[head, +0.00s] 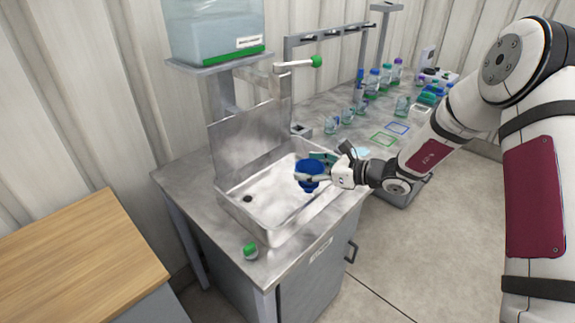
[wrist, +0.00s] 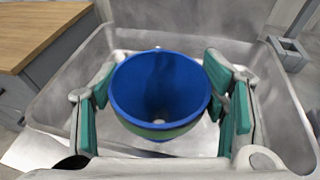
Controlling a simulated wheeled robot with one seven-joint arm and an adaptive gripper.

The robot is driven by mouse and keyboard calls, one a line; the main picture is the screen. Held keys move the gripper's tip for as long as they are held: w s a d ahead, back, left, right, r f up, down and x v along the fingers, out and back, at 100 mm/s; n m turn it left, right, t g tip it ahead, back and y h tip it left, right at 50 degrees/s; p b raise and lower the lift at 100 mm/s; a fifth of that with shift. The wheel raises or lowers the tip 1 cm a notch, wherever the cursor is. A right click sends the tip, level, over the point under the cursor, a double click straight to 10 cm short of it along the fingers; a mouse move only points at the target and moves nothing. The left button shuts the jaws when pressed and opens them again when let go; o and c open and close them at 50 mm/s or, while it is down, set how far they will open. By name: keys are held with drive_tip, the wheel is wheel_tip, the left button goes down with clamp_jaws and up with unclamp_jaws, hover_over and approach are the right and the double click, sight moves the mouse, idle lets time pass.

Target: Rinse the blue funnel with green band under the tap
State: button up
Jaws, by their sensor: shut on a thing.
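The blue funnel (head: 309,172) is in my gripper (head: 318,172), over the right side of the steel sink (head: 238,207) in the head view. In the wrist view my gripper (wrist: 165,100) has its green-padded fingers on both sides of the blue funnel (wrist: 160,85). The funnel is upright with its wide mouth up, and a green band shows below its rim. The tap (head: 295,64) with a green tip stands behind the sink, its spout well above the funnel. No water is seen running from it.
A water tank (head: 215,30) sits on a shelf above the sink. Several bottles (head: 373,82) and coloured square outlines (head: 384,138) are on the counter to the right. A wooden-topped cabinet (head: 75,255) stands at left.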

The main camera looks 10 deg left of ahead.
drive_tip(key=shift+s+d+r+p, duration=1.45)
drive_tip(key=shift+s+r, duration=0.2)
drive_tip(key=shift+r, duration=0.1)
